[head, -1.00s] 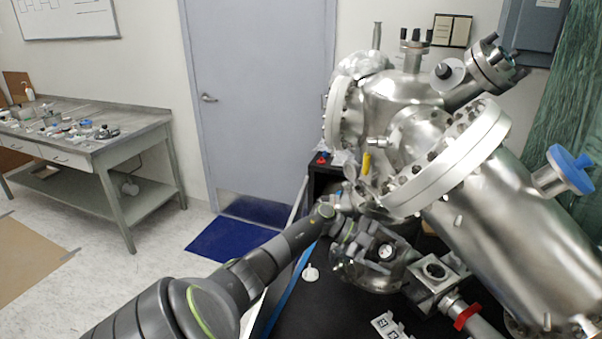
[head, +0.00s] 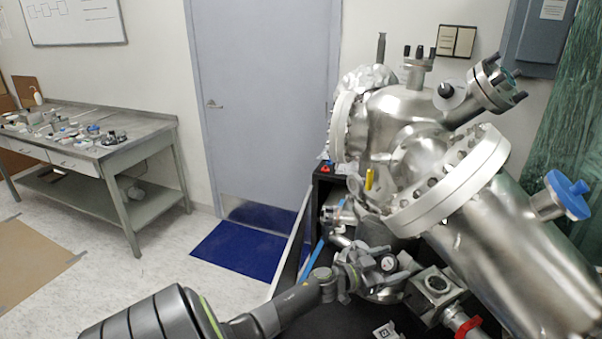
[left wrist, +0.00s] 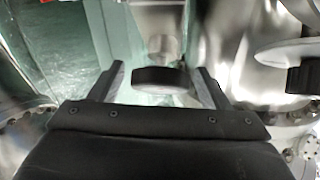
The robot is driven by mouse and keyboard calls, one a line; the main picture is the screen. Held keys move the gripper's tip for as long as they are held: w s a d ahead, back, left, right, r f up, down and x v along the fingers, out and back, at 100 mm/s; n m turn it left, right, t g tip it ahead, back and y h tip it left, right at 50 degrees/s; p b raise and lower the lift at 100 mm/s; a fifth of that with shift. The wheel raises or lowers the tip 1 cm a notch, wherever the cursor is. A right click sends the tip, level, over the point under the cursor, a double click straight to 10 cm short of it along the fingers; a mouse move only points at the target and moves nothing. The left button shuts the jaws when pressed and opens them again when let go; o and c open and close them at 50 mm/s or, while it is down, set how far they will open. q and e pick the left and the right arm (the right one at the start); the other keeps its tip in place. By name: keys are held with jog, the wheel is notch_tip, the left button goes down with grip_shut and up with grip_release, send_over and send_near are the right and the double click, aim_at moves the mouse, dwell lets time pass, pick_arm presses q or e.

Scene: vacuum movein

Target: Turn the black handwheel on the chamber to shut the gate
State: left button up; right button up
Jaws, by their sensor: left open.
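The steel chamber (head: 400,115) fills the right of the head view. My left gripper (head: 376,280) reaches in low beside it, among the small fittings at its lower front. In the left wrist view the left gripper (left wrist: 162,82) is open. A black round rim, which looks like the handwheel (left wrist: 162,80), lies between its two fingers with a gap on each side. The handwheel sits on a steel stem behind it. I cannot make out the handwheel in the head view. My right gripper is not in view.
A large flange (head: 450,185) and a steel cylinder (head: 510,235) stand close to the right of my left arm. A valve block (head: 437,284) sits just right of the gripper. A workbench (head: 85,150) stands far left. The floor between is open, with a blue mat (head: 240,248).

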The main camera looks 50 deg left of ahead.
pick_arm(q)
jog(key=n+y, duration=0.4)
jog(key=n, duration=0.1)
jog(key=shift+n+t, duration=0.3)
jog(key=shift+n, duration=0.1)
jog(key=s+y+b, duration=0.1)
jog(key=s+b, duration=0.6)
jog(key=s, duration=1.1)
jog(key=s+a+f+n+g+y, duration=0.1)
jog(key=s+f+g, duration=0.1)
jog(key=f, duration=0.3)
jog(key=s+f+g+y, duration=0.2)
jog(key=s+f+g, duration=0.1)
jog(key=f, duration=0.2)
jog(key=s+a+f+n+g+y, duration=0.1)
jog(key=s+f+g+y, duration=0.1)
jog(key=f, duration=0.3)
jog(key=shift+s+a+f+n+g+b, duration=0.15)
jog(key=shift+s+f+g, duration=0.05)
jog(key=shift+s+g, duration=0.2)
jog(key=shift+s+a+f+n+g+b, duration=0.15)
jog(key=shift+s+g, duration=0.15)
jog(key=shift+g, duration=0.1)
jog(key=shift+s+d+f+g, duration=0.3)
jog(key=shift+s+f+g, duration=0.1)
jog(key=shift+s+f, duration=0.15)
jog(key=shift+w, duration=0.1)
